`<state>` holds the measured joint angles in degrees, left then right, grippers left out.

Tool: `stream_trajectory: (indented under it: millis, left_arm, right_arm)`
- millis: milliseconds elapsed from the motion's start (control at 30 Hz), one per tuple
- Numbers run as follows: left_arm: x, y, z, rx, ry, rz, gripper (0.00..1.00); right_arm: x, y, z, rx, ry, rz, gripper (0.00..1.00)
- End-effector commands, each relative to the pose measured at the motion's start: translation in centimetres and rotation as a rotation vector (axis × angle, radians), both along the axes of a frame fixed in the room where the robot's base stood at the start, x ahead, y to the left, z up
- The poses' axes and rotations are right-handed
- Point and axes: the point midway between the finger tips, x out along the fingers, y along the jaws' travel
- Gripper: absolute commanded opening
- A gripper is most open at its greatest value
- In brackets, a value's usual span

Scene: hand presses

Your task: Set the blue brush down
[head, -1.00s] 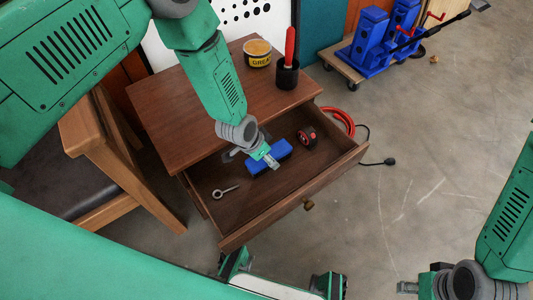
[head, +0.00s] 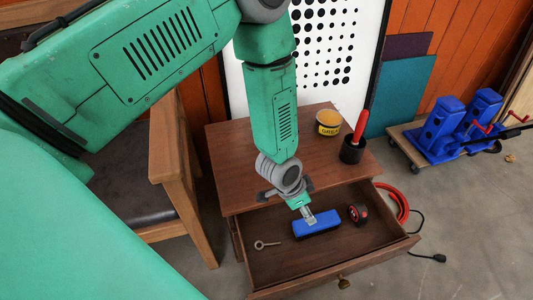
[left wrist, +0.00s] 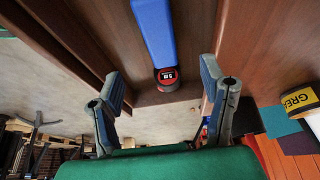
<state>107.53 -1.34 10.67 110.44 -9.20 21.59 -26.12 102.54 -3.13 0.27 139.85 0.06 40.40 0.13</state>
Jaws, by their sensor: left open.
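The blue brush (head: 318,225) lies in the open drawer (head: 280,272) of the wooden cabinet. The blue brush (left wrist: 155,34) shows there beyond the fingertips. Whether a finger touches it I cannot tell. My right gripper is out of view.
A tape measure (head: 358,214) lies right of the brush and a metal eye bolt (head: 267,245) left of it. A grease tub (head: 328,123) and a black cup (head: 352,150) with a red-handled tool stand on the cabinet top. A chair (head: 165,150) is to the left.

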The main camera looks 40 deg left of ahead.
Motion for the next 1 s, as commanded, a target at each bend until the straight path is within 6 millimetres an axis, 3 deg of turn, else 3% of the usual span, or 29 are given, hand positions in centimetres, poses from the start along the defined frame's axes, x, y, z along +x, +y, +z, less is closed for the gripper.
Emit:
stream_trajectory:
  millis: [100,167,267,400,533,667,1000]
  left_arm:
    - [-0.3,0.2,-0.1,0.001,0.006,0.006,0.65]
    - [-1.8,0.7,-0.6,0.004,0.029,0.034,0.65]
    - [-6.9,3.0,-1.6,0.018,0.111,0.147,0.65]
    - [-15.8,7.3,-1.8,0.065,0.236,0.373,0.65]
    - [-21.6,10.4,-0.7,0.113,0.301,0.538,0.65]
    - [-23.7,11.6,-0.1,0.136,0.322,0.608,0.65]
    - [-23.7,11.6,0.5,0.137,0.321,0.611,0.65]
  right_arm:
    - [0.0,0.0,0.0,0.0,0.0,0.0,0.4]
    - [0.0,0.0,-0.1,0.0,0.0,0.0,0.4]
    - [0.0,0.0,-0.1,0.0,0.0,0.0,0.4]
    - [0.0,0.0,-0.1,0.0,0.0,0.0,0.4]
    - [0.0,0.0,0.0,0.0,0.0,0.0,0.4]
    - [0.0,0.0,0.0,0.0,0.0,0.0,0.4]
    - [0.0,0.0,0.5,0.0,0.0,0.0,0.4]
